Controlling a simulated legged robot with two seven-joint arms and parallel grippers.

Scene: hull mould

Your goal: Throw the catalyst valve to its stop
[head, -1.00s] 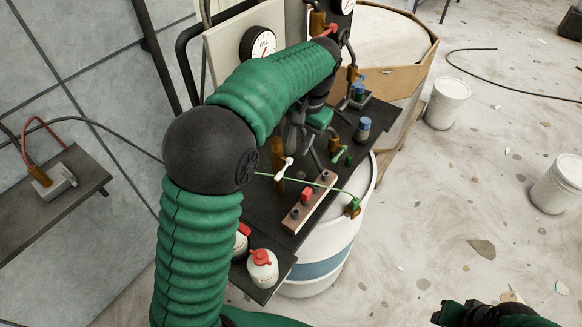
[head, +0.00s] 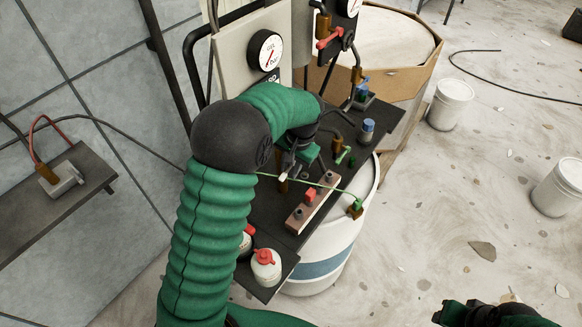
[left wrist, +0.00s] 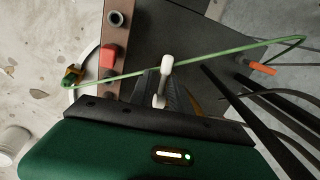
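No label that I can read marks the catalyst valve. A red-handled valve (head: 328,40) sits on the pipework by the right-hand gauge. My left gripper (head: 296,166) is low over the bench beside the white lever, well below the red handle. My right gripper (head: 465,312) is at the bottom right edge, away from the bench.
A thin green line (head: 325,186) crosses the bench near my left gripper. A wooden block (head: 312,206) with a red piece, a red-capped bottle (head: 265,267) and a blue-capped container (head: 366,131) stand around. A gauge (head: 266,50) is behind my forearm.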

